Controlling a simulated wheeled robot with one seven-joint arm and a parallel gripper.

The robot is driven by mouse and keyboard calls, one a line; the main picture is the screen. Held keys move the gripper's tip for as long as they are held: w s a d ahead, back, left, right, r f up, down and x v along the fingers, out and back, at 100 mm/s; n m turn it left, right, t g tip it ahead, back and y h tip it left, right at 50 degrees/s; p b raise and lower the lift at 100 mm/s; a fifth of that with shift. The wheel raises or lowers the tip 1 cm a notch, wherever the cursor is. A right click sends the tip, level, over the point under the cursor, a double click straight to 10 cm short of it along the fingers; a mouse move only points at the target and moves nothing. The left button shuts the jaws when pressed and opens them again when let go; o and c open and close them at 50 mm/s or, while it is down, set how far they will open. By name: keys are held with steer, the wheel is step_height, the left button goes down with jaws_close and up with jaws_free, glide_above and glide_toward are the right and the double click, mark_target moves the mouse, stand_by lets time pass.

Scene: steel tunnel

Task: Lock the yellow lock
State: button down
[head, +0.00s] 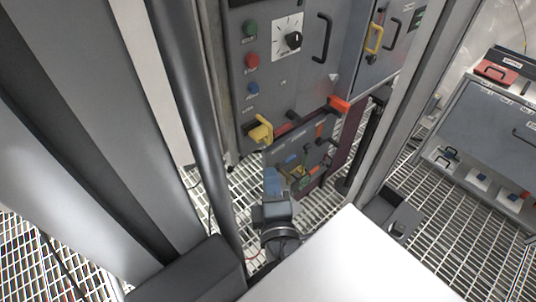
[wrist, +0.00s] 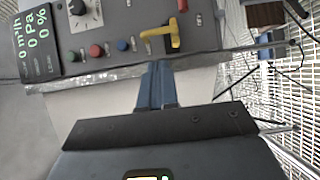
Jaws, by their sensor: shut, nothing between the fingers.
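A yellow T-shaped lever, which looks like the yellow lock (head: 262,131), sticks out from the lower left corner of the grey control panel. In the wrist view the yellow lock (wrist: 165,35) is just beyond my fingertips, slightly right of them, with a gap between. My gripper (head: 271,170), with blue fingers, is below the lock in the head view. In the wrist view my gripper (wrist: 158,65) has its fingers together, empty. I cannot tell the lock's state.
The panel carries a dial (head: 293,38), green, red and blue buttons (head: 252,89), and a black handle (head: 322,38). A red lever (head: 338,105) juts out to the right. Another yellow handle (head: 373,38) is on the neighbouring cabinet. A grey post (head: 195,110) stands close left.

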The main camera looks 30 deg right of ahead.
steer(key=p, duration=0.2)
glide_toward(264, 128)
step_height(264, 128, up, 2)
steer(key=w, duration=0.1)
steer(key=shift+d+r, duration=0.1)
steer(key=shift+d, duration=0.05)
steer(key=d, duration=0.3)
steer(key=shift+w+d+b, duration=0.3)
steer(key=shift+w+b, duration=0.05)
